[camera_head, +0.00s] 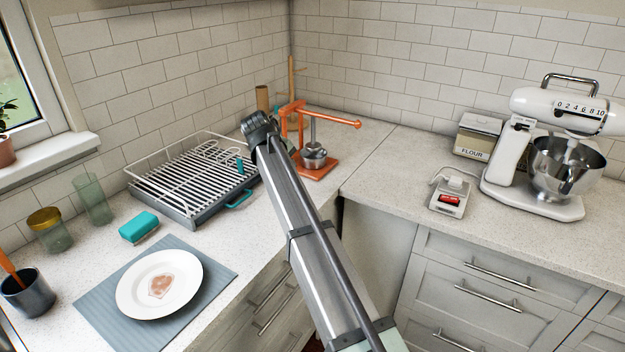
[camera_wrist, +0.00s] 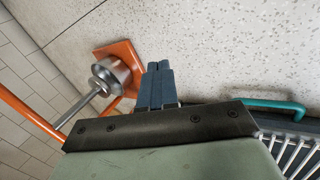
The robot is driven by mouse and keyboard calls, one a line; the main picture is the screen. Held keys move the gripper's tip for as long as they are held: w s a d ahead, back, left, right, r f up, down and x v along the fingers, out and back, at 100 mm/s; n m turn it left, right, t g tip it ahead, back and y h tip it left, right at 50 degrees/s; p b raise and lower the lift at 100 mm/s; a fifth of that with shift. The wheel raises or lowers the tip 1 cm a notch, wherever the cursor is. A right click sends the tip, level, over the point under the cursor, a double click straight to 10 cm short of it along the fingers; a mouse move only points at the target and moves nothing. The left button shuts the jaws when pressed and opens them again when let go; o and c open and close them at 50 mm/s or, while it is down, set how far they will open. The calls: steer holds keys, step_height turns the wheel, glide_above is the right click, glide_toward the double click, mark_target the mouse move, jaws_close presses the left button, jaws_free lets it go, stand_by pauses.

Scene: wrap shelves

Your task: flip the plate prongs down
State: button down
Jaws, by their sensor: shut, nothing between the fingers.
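The dish rack (camera_head: 207,217) stands on the left counter, with a white wire rim, a grey tray and a teal handle (camera_head: 239,199). White wire plate prongs (camera_head: 233,151) show as loops at its right rear; their exact tilt is hard to tell. A small teal piece (camera_head: 240,166) is beside them. In the wrist view, my gripper (camera_wrist: 158,72) has its blue fingers shut together and empty, over bare counter between the orange press and the rack. The rack's edge and teal handle (camera_wrist: 277,105) show at right there. In the head view the fingers are hidden by my arm.
An orange press (camera_head: 316,168) with a metal cup stands close right of the rack. A teal sponge (camera_head: 138,227), glasses (camera_head: 92,199) and a soiled plate (camera_head: 188,270) on a grey mat lie in front. A mixer (camera_head: 530,190) stands far right.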

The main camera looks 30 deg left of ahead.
steer(key=shift+m+g, duration=0.4)
steer(key=w+d, duration=0.1)
steer(key=d, duration=0.1)
steer(key=w+d+f, duration=0.1)
steer(key=d, duration=0.1)
steer(key=w+d+f, duration=0.1)
steer(key=d, duration=0.1)
steer(key=shift+d+f, duration=0.25)
